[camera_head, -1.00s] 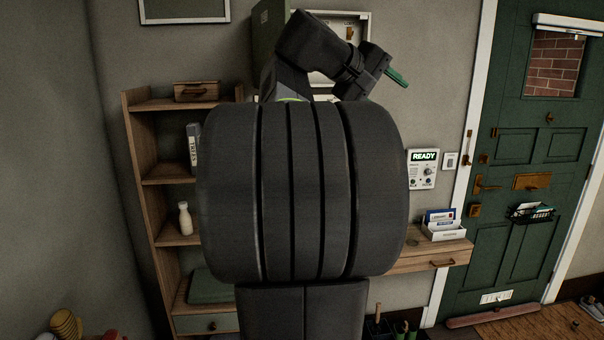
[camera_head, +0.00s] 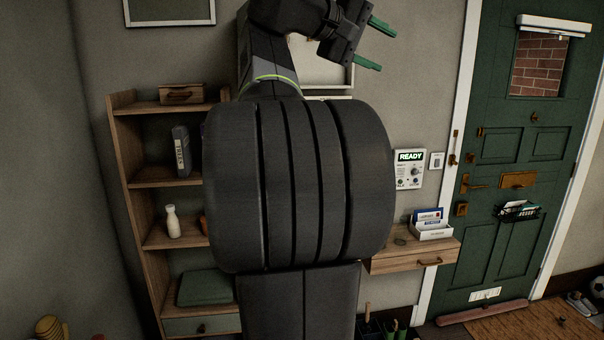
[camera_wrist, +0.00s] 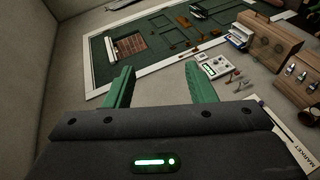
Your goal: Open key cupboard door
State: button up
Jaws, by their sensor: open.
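The key cupboard (camera_head: 308,70) is a pale-framed shallow box on the wall, partly hidden behind my arm in the head view. A grey-green panel (camera_head: 243,50), seemingly its door, stands out from the wall at the cupboard's left side, seen nearly edge-on. My arm hides much of it. My gripper (camera_head: 383,47) is open and empty, with green fingers pointing right, in front of the cupboard's upper right. In the wrist view my gripper (camera_wrist: 160,68) has nothing between its fingers. I cannot make out the cupboard there.
A wooden shelf unit (camera_head: 150,183) stands at left. A wall panel reading READY (camera_head: 409,170) and a small drawer shelf (camera_head: 425,257) with a letter holder (camera_head: 432,232) are at right. The green front door (camera_head: 520,150) is further right. A picture frame (camera_head: 170,22) hangs upper left.

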jog(key=shift+d+r, duration=0.3)
jog(key=shift+r, duration=0.55)
jog(key=shift+f, duration=0.15)
